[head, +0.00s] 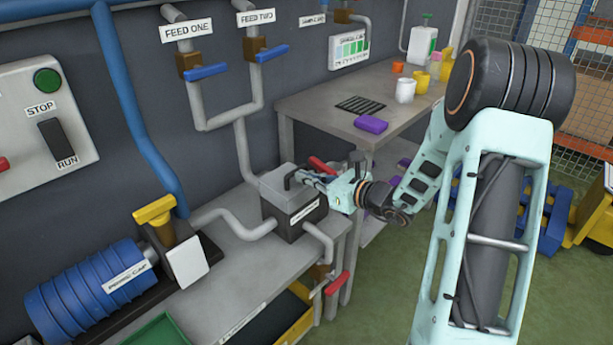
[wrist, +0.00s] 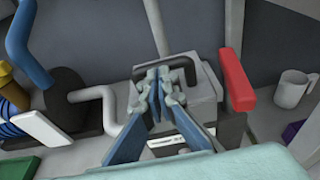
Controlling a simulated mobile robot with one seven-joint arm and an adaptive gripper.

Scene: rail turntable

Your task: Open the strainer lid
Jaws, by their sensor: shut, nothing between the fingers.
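The strainer is a grey box (head: 290,222) with a dark labelled front on the metal bench, and it also shows in the wrist view (wrist: 205,113). Its lid (wrist: 202,78) lies flat on top and looks closed. A dark bar handle (wrist: 182,63) arches over the lid and partly shows in the head view (head: 288,178). My gripper (head: 308,178) is over the box, close to the handle. In the wrist view my gripper's fingertips (wrist: 158,74) are together and empty, in front of the handle. I cannot tell if they touch it. My fingers hide part of the lid and front.
A red lever (wrist: 236,80) stands right of the box, close to my gripper. Grey pipes (head: 237,220) join the box. The rear bench (head: 300,100) holds a purple block (head: 371,124) and cups.

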